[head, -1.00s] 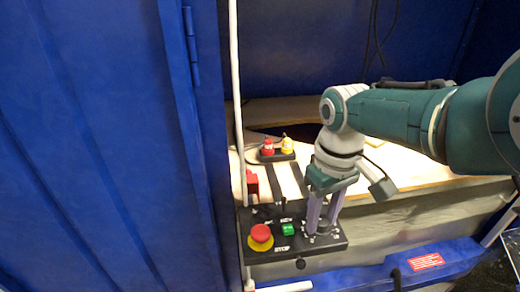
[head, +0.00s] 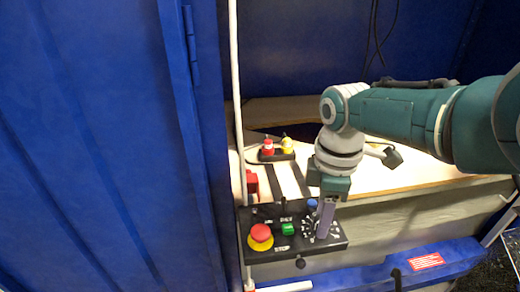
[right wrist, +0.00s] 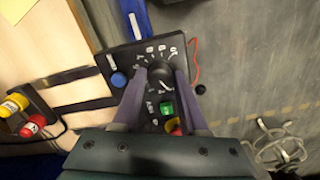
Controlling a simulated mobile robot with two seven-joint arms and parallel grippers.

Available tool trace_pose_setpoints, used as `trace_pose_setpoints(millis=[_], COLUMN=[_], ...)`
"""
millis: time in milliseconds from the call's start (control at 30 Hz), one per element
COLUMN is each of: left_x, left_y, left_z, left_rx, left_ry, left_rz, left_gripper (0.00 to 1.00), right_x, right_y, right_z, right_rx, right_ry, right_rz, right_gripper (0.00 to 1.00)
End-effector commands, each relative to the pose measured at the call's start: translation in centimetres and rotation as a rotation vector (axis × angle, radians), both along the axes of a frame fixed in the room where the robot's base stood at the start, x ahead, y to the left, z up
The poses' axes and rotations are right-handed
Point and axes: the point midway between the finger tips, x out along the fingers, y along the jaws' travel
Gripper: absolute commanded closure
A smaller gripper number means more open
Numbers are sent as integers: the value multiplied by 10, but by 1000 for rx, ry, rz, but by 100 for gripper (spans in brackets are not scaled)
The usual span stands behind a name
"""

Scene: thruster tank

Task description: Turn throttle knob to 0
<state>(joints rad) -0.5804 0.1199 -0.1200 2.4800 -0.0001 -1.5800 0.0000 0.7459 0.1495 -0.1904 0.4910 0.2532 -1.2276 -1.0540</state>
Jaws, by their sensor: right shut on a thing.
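The throttle knob (right wrist: 160,76) is a black dial with white scale marks around it, on the black control panel (head: 262,212). In the right wrist view it sits between the two fingers of my right gripper (right wrist: 162,82). The fingers are shut on the knob. In the head view my right gripper (head: 323,232) points down at the panel's right end and hides the knob. The scale numbers are too small to read for certain. My left gripper is not in view.
The panel also carries a red emergency stop (head: 261,233) on a yellow base, a green button (head: 288,229) and a blue button (right wrist: 118,79). Red and yellow plugs (head: 287,145) stand behind. A blue door (head: 110,150) fills the left side.

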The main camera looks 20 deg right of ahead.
Motion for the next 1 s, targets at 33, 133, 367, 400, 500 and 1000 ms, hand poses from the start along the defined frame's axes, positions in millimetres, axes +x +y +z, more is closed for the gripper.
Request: trace_pose_setpoints(millis=[33,133,367,400,500,1000], left_x=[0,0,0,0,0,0], left_y=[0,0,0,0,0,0], left_z=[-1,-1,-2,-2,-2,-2], left_rx=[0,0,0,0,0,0], left_ry=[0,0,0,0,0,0], left_rz=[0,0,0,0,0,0], left_gripper=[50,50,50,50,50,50], right_x=[-1,-1,-1,-1,-1,-1], right_y=[-1,-1,-1,-1,0,0], right_z=[-1,-1,-1,-1,-1,-1], right_rx=[-2,-1,-1,-1,0,-1], right_ry=[1,2,2,2,1,1], right_rz=[39,116,250,268,302,344], right_gripper=[100,100,100,100,100,100])
